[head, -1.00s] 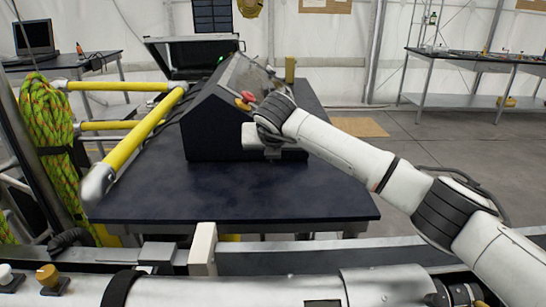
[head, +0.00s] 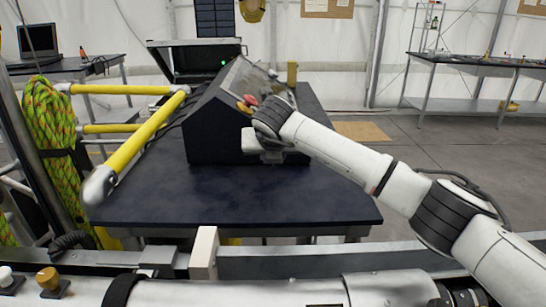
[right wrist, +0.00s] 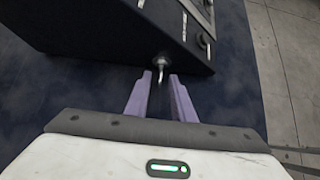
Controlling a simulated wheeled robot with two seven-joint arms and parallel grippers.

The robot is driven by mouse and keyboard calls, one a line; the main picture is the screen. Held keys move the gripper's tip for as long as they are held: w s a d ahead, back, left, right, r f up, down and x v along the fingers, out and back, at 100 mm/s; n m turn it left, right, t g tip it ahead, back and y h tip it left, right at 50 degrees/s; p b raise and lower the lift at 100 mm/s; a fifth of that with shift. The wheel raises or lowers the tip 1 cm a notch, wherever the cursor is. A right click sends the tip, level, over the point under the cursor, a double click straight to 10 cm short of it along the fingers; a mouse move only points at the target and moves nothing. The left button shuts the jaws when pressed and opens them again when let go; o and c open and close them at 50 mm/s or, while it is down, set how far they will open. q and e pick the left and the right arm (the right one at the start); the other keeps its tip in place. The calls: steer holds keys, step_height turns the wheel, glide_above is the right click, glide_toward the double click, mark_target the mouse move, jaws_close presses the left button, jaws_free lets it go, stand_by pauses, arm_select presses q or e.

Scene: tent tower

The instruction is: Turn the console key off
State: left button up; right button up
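The dark console (head: 215,130) stands on the dark blue table (head: 230,200), with a sloped panel and red and yellow buttons on top. My right arm reaches its near right side, and my right gripper is mostly hidden behind its own wrist in the head view. In the right wrist view, the right gripper (right wrist: 160,76) has its two purple fingers apart, pointing at the console (right wrist: 120,25). A small silver key-like piece (right wrist: 160,62) sticks out from the console's lower edge, at or just beyond the gap between the fingertips. Contact cannot be told. My left gripper is not seen.
Yellow rails (head: 145,135) with grey joints run along the table's left side. An open dark case (head: 195,62) stands behind the console, and a brass-coloured cylinder (head: 292,74) stands at the back right. The table's front part is clear.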

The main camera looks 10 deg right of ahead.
steer(key=b+v, duration=0.1)
steer(key=v, duration=0.9)
steer(key=shift+b, duration=0.4)
steer(key=shift+s+a+r, duration=0.1)
